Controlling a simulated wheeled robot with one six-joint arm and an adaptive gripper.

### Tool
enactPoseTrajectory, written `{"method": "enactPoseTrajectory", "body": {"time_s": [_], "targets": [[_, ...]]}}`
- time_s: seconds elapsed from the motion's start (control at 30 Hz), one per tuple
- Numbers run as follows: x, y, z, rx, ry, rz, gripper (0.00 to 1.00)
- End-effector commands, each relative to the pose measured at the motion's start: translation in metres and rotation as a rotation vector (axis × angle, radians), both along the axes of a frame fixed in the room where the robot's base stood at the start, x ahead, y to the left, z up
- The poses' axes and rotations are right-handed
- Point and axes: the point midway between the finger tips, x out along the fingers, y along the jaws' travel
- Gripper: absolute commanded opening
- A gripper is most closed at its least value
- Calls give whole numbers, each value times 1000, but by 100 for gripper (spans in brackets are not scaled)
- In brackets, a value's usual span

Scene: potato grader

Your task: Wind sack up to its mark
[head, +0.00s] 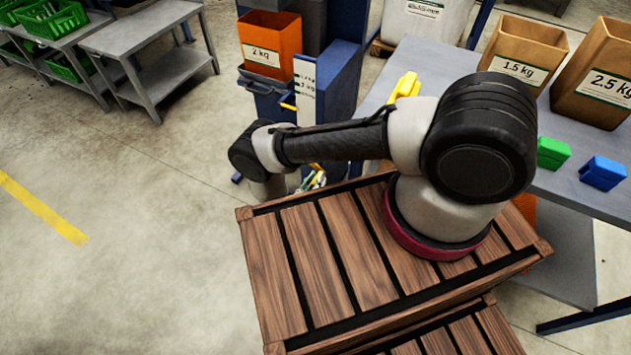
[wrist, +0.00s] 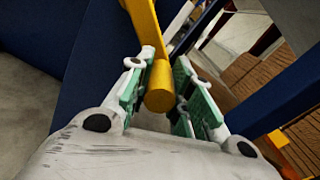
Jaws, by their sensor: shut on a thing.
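An orange container labelled 2 kg (head: 270,48) stands on a blue machine (head: 343,78) in the head view. A white scale plate (head: 305,92) is on the machine's front, with a small yellow pointer (head: 289,106) beside its lower part. Its small marks are hard to read. In the wrist view, a yellow crank arm (wrist: 143,22) ends in a round yellow grip (wrist: 159,88). My gripper (wrist: 165,62) is shut on this grip, with green pads on both sides. In the head view my gripper (head: 314,180) is partly hidden behind my arm and the wooden crate.
A slatted wooden crate (head: 290,265) is in front. A grey table at the right holds brown 1.5 kg (head: 523,52) and 2.5 kg (head: 600,75) containers, a green block (head: 552,153) and a blue block (head: 602,174).

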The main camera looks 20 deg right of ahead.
Motion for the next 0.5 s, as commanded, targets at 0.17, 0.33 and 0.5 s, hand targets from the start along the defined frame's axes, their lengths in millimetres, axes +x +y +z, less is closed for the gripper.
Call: {"method": "enactPoseTrajectory", "body": {"time_s": [0.17,0.33,0.5], "targets": [[-4,-4,11,-99,95,0,0],[-8,-7,23,-212,207,0,0],[-10,-9,36,-325,321,2,0]]}}
